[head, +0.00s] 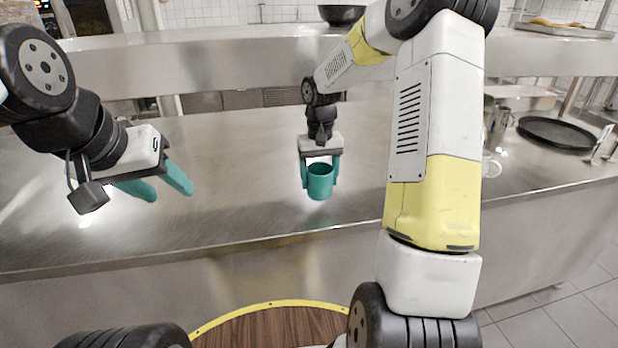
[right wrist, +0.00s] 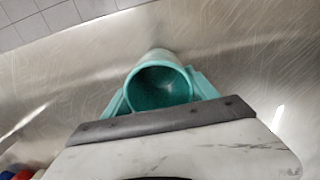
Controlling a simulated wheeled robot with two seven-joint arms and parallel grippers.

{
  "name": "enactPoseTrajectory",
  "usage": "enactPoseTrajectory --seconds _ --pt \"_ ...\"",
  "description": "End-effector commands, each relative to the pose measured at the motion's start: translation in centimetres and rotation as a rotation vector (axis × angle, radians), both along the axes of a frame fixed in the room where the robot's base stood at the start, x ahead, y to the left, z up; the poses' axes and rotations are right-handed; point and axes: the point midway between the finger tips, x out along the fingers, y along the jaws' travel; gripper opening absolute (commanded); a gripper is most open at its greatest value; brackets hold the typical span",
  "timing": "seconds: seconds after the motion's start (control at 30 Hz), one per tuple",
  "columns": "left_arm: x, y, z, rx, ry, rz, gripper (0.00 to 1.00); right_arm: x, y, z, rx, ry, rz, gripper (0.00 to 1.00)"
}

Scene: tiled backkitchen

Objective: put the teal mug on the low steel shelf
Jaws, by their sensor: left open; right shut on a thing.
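The teal mug (head: 320,182) is upright between the fingers of my right gripper (head: 320,172), over the front part of the steel counter. The right gripper is shut on it, one finger on each side. In the right wrist view the mug (right wrist: 160,86) shows its open, empty mouth, with the teal fingers against its sides. I cannot tell whether its base touches the counter. My left gripper (head: 160,186) is open and empty above the counter at the left. A long raised steel shelf (head: 240,62) runs along the back of the counter; I cannot tell whether it is the low steel shelf.
A dark bowl (head: 341,14) stands on the raised shelf. A black round pan (head: 557,132) lies on the counter at the right, with metal containers (head: 497,118) and a clear glass (head: 491,165) near it. The counter (head: 240,150) between my grippers is clear.

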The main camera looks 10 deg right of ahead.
Motion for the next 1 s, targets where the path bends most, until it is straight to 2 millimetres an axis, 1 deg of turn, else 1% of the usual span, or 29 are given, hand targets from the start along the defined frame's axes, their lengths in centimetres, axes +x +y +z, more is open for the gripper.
enactPoseTrajectory --seconds 0.1,0.23,0.6,0.63,0.7,0.73,1.0 --pt "0.0 0.0 0.0 0.000 0.000 0.000 0.48 -0.1 0.0 -1.6 0.000 0.004 0.001 0.14" --pt "0.0 0.0 0.0 0.000 0.000 0.000 0.48 -0.1 0.0 -3.2 0.000 0.002 0.001 0.14" --pt "0.0 0.0 0.0 0.000 0.000 0.000 0.48 -0.1 0.0 -3.6 0.000 0.000 0.001 0.14" --pt "0.0 0.0 0.0 0.000 0.000 0.000 0.48 -0.1 0.0 -3.5 0.000 0.000 0.000 0.73" --pt "0.0 0.0 0.0 0.000 0.000 0.000 0.48 -0.1 0.0 -3.5 0.000 0.000 0.000 0.86" --pt "0.0 0.0 0.0 0.000 0.000 0.000 0.48 -0.1 0.0 -3.5 0.000 0.000 0.000 0.89" --pt "0.0 0.0 0.0 0.000 0.000 0.000 0.48 -0.1 0.0 -3.5 0.000 0.000 0.000 0.89"
